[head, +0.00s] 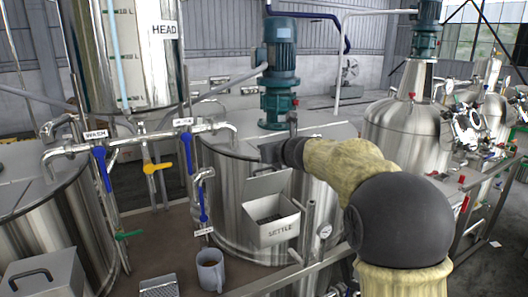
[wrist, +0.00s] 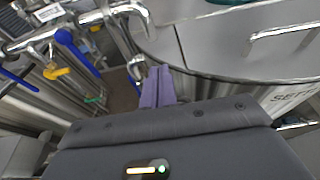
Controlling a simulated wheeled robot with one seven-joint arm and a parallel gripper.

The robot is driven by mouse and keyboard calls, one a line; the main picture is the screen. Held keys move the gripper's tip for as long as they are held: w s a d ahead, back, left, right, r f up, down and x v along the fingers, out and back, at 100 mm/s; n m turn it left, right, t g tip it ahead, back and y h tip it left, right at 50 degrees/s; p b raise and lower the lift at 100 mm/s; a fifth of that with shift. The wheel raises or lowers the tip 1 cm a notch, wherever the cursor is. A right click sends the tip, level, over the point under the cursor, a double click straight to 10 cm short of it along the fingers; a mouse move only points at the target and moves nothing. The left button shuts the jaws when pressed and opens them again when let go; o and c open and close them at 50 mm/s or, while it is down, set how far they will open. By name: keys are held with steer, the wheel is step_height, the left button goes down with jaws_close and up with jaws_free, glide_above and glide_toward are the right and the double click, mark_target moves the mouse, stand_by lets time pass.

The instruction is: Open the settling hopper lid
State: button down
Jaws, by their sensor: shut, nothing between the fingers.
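The settling hopper (head: 272,228) is a grey metal box marked SETTLE on the front of the large steel tank. Its lid (head: 266,184) stands raised and tilted at the back of the box, and the dark inside shows from above. My gripper (head: 265,154) is just above the lid, by the tank's upper edge; its fingertips are hard to make out there. In the wrist view the purple fingers (wrist: 158,86) are together and empty, in front of the tank rim. The hopper box is not clearly seen in the wrist view, where my gripper body covers the lower part.
Left of the hopper are pipes with a blue valve handle (head: 203,203) and a yellow one (head: 157,168). A grey mug (head: 210,270) stands on the bench below. A pressure gauge (head: 324,231) is to the right. A green motor (head: 278,75) stands on the tank.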

steer(key=s+r, duration=0.1)
steer(key=d+r+p, duration=0.1)
steer(key=s+r, duration=0.1)
steer(key=shift+s+d+r, duration=0.2)
steer(key=shift+s+d, duration=0.05)
steer(key=shift+s, duration=0.05)
steer(key=shift+f, duration=0.1)
steer(key=s+d+f+m+g+h+b, duration=0.1)
steer(key=s+d+f+m+h+b, duration=0.35)
steer(key=f+m, duration=0.6)
steer(key=s+d+f+m+g+h+b, duration=0.1)
steer(key=s+d+f+m+h, duration=0.1)
steer(key=s+d+f+m, duration=0.7)
steer(key=s+f+m+g+b, duration=0.4)
steer(key=s+f+m+g, duration=0.4)
steer(key=s+f+m, duration=1.2)
steer(key=shift+s+m+b, duration=0.4)
steer(key=shift+s+m, duration=0.2)
steer(key=shift+m, duration=0.45)
steer(key=shift+w, duration=0.1)
